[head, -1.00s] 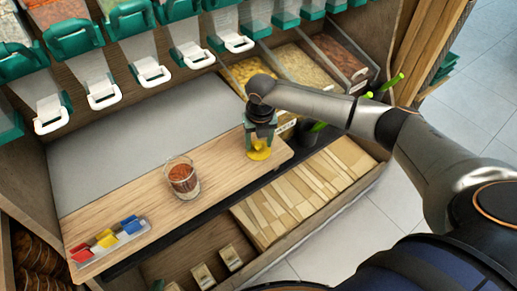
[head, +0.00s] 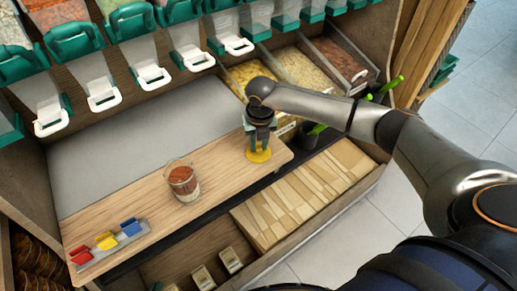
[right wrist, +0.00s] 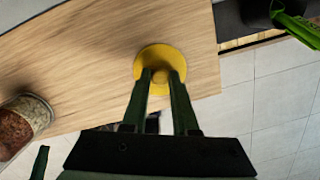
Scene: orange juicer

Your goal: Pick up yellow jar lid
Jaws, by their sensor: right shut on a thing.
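The yellow jar lid (head: 258,156) is a round disc with a raised knob, near the right end of the wooden board. It also shows in the right wrist view (right wrist: 146,62). My right gripper (head: 260,147) points down over it. In the right wrist view its two green fingers (right wrist: 161,74) are closed on the knob at the lid's middle. The lid is on or very close to the board; I cannot tell if there is a gap. The glass jar (head: 184,181), open and holding layered reddish-brown and pale contents, stands to the left. My left gripper is not in view.
A small tray (head: 133,234) with red, yellow and blue scoops or clips lies at the board's left end. Dispensers with green tops and white handles (head: 103,95) line the back. Food bins (head: 308,66) stand behind right. The board (head: 120,206) is clear between jar and tray.

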